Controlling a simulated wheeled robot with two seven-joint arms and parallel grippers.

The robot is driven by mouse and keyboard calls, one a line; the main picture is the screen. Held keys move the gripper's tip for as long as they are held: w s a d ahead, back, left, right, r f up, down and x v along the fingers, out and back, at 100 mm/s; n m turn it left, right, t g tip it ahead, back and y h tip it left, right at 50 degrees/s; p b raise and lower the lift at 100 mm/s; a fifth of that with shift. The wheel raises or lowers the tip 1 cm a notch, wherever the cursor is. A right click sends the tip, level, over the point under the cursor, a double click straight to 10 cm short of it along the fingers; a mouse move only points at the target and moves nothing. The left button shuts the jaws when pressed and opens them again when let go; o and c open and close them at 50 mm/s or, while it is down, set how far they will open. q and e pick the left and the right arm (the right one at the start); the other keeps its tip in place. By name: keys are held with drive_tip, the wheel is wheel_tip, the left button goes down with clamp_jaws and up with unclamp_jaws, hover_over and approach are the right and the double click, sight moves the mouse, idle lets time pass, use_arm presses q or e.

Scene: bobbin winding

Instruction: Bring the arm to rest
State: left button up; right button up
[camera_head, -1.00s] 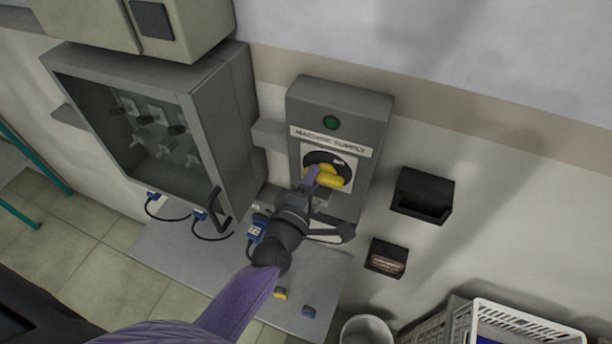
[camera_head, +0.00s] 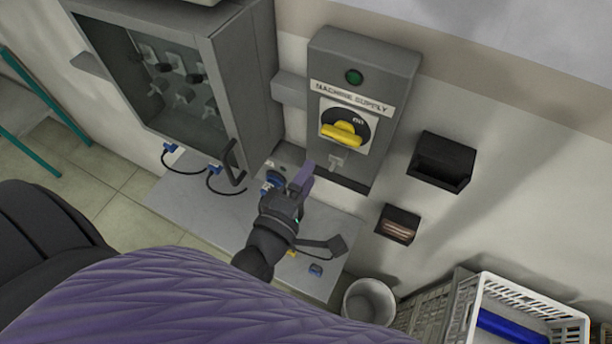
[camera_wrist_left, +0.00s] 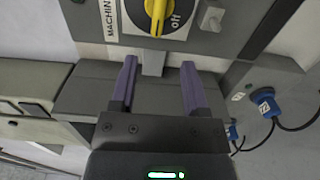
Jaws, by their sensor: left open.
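My left gripper (camera_head: 305,178) is open and empty, in front of and below the machine supply box (camera_head: 376,68). In the left wrist view its two purple fingers (camera_wrist_left: 158,85) stand apart with nothing between them. The yellow rotary switch (camera_head: 343,134) on the box is clear of the fingers. The switch also shows at the top of the left wrist view (camera_wrist_left: 157,12), where "off" is readable beside it. A green lamp (camera_head: 354,77) sits above the switch. My right gripper is not in view.
A grey glass-fronted cabinet (camera_head: 222,62) hangs to the left of the box. Two black wall holders (camera_head: 441,161) are on the right. A bin (camera_head: 369,302) and white crates (camera_head: 478,300) stand at lower right.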

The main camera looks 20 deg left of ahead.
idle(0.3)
use_arm(q)
drive_tip(key=s+d+f+m+g+h, duration=0.4)
drive_tip(key=m+g, duration=0.4)
drive_tip(key=m, duration=0.6)
drive_tip(key=s+a+r+m+g+y, duration=0.1)
drive_tip(key=s+a+m+g+y, duration=0.45)
drive_tip(key=s, duration=0.25)
wheel_tip(320, 180, down, 34)
drive_tip(key=s+f+g+b, duration=0.1)
drive_tip(key=s+g+b, duration=0.15)
drive_tip(key=b, duration=1.25)
drive_tip(key=s+a+f+b, duration=0.1)
drive_tip(key=s+f+b, duration=0.4)
drive_tip(key=f, duration=0.5)
drive_tip(key=s+a+f+g+b, duration=0.1)
drive_tip(key=s+a+f+b, duration=0.1)
drive_tip(key=s+f+b, duration=0.4)
wheel_tip(320, 180, down, 5)
drive_tip(key=s+m, duration=0.1)
drive_tip(key=s, duration=0.1)
drive_tip(key=shift+s+a+h, duration=0.15)
drive_tip(key=shift+s+h, duration=0.15)
drive_tip(key=shift+h, duration=0.05)
